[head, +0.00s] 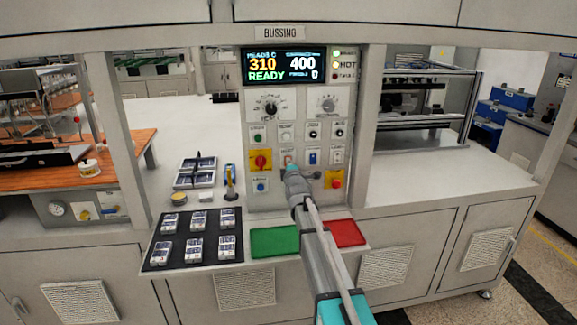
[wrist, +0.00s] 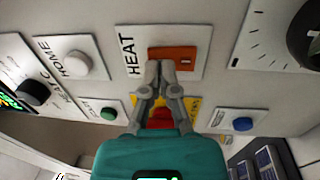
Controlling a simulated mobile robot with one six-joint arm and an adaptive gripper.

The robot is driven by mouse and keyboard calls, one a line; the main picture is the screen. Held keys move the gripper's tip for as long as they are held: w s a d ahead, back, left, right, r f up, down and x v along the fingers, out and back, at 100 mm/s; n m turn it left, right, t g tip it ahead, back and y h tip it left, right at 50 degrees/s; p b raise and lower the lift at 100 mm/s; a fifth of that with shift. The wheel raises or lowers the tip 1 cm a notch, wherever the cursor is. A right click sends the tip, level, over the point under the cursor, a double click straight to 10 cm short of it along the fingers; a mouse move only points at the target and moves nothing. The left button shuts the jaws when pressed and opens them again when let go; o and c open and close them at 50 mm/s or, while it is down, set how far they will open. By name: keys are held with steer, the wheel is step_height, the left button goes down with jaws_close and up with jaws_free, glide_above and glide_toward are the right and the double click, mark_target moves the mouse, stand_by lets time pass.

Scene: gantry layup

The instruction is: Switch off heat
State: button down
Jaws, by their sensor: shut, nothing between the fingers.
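The heat switch (wrist: 185,58) is an orange-red rocker on a white plate marked HEAT in the wrist view. In the head view, its plate (head: 287,155) is in the lower middle of the control panel, partly hidden by my gripper. My gripper (wrist: 160,70) is shut and empty, its fingertips at the lower left part of the rocker in the wrist view. I cannot tell whether they touch it. In the head view my gripper (head: 291,171) is just in front of the panel. The display (head: 284,66) reads 310, READY and 400.
Close by are a red knob on a yellow plate (head: 260,161), a blue rocker (head: 312,157), a blue button (head: 261,187) and a red button on yellow (head: 335,180). A green tray (head: 274,241), a red tray (head: 345,233) and a black mat (head: 176,222) lie below.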

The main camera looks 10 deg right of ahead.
steer(key=shift+w, duration=0.1)
steer(key=shift+w+r, duration=0.1)
steer(key=shift+w, duration=0.05)
stand_by(0.3)
steer(key=shift+s, duration=0.2)
steer(key=s+r+p, duration=0.1)
steer(key=s+p, duration=0.1)
steer(key=s, duration=1.1)
steer(key=shift+s+r, duration=0.3)
steer(key=shift+r, duration=0.05)
